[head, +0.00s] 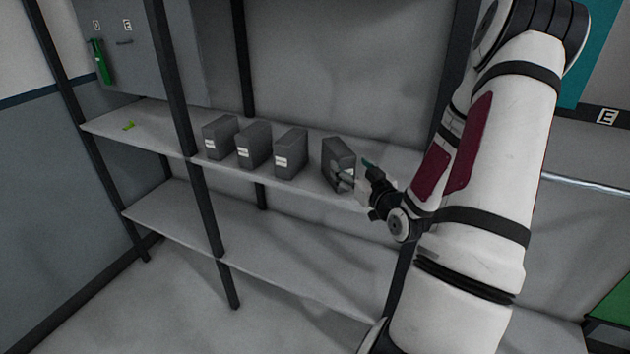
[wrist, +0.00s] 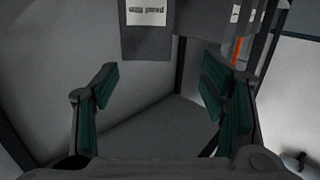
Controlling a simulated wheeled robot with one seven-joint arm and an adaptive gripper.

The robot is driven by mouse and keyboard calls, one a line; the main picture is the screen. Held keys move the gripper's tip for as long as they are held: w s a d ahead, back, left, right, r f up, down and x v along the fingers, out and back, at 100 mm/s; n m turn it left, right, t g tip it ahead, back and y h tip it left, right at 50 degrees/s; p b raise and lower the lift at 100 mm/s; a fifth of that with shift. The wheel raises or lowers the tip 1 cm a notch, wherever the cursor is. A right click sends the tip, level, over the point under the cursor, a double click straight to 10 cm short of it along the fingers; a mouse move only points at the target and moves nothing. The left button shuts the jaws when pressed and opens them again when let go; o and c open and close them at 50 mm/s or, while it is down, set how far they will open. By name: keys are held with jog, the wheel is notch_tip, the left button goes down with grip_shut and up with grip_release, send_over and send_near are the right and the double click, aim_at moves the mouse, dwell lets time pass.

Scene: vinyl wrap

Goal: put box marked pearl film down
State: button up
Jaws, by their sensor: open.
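A dark grey box (head: 337,160) stands upright on the upper shelf, at the right end of a row of similar boxes. It is the box nearest my gripper (head: 358,174), whose fingers are at its right side and partly cover it. In the wrist view, a grey box (wrist: 150,42) with a white label shows at the top centre; its print is too small to read surely. My gripper (wrist: 158,86) is open, with teal finger pads apart and nothing between them. The box appears beyond the fingertips; whether they touch is unclear.
Three more grey boxes with white labels (head: 220,137) (head: 254,145) (head: 290,152) stand to the left on the upper shelf (head: 135,118). The lower shelf (head: 250,240) is empty. Dark posts (head: 180,90) stand at the shelf front.

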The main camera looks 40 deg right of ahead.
jog(key=w+a+r+n+g+y, duration=0.25)
jog(key=w+a+r+g, duration=0.2)
jog(key=a, duration=0.35)
jog(key=s+a+r+n+g, duration=0.1)
jog(key=s+a+r+g, duration=0.1)
jog(key=a+r, duration=0.65)
jog(key=s+a+r+g+y, duration=0.2)
jog(key=s+a, duration=0.7)
jog(key=s+a+r+g+y, duration=0.1)
jog(key=s+a+r+g, duration=0.1)
jog(key=s+a, duration=0.8)
jog(key=shift+a+y, duration=0.25)
jog(key=shift+y, duration=0.1)
